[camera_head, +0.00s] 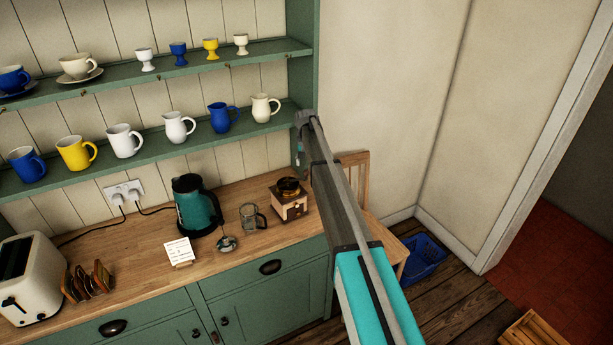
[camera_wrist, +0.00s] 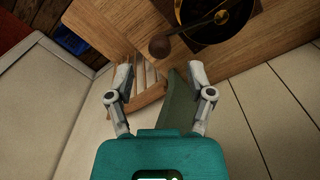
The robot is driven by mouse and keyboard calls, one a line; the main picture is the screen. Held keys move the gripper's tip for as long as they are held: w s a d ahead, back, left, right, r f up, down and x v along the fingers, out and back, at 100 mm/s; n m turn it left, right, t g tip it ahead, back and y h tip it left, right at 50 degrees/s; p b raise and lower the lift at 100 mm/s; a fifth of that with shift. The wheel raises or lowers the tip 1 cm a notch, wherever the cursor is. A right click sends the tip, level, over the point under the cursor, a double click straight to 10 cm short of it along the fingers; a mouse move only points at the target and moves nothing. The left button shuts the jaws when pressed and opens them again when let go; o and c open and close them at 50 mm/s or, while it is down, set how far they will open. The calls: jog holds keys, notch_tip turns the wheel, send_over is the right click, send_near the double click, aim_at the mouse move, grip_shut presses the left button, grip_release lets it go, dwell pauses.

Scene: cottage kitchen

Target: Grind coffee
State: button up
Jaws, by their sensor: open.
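A wooden coffee grinder (camera_head: 291,207) with a dark bowl on top stands near the right end of the wooden counter. In the wrist view its dark bowl (camera_wrist: 210,15) is cut by the top edge, and its crank arm ends in a brown round knob (camera_wrist: 160,47). My gripper (camera_wrist: 161,76) is open and empty, with the knob just beyond its fingertips and apart from them. In the head view my arm hides the gripper's fingers. A glass mug (camera_head: 254,218) stands on the counter left of the grinder.
A teal kettle (camera_head: 198,206), a small metal item (camera_head: 226,243), a card (camera_head: 179,251), a toast rack (camera_head: 88,282) and a toaster (camera_head: 29,276) stand further left. A shelf of jugs (camera_head: 180,127) hangs above. A wooden chair (camera_head: 354,180) is beyond the counter's right end.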

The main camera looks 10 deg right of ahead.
aim_at(306, 170)
jog(key=shift+f+b, duration=1.7)
jog(key=shift+f, duration=0.35)
jog(key=shift+d, duration=0.1)
grip_shut()
